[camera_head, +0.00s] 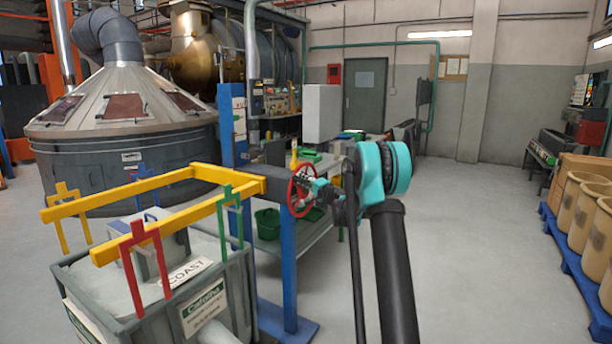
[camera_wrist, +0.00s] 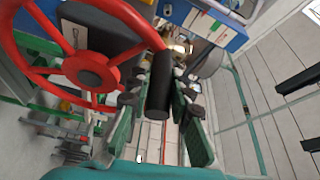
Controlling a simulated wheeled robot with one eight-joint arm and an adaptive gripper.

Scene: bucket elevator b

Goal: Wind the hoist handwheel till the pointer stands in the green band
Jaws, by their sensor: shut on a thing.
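The red handwheel (camera_head: 292,194) stands at the end of a dark housing on the blue post, in the middle of the head view. A black cylindrical handle (camera_wrist: 160,98) sticks out from the rim. My gripper (camera_wrist: 160,86) is shut on this handle, with one green finger on each side. In the head view my gripper (camera_head: 318,190) is at the wheel's right side, small and partly hidden by my arm. I cannot make out the pointer or the green band.
A yellow forked frame (camera_head: 165,235) reaches left from the post (camera_head: 288,270) over a grey bin (camera_head: 165,325). A workbench (camera_head: 325,172) with green bins stands behind the wheel. Tan barrels (camera_head: 580,205) stand on a blue pallet at right. The floor between is clear.

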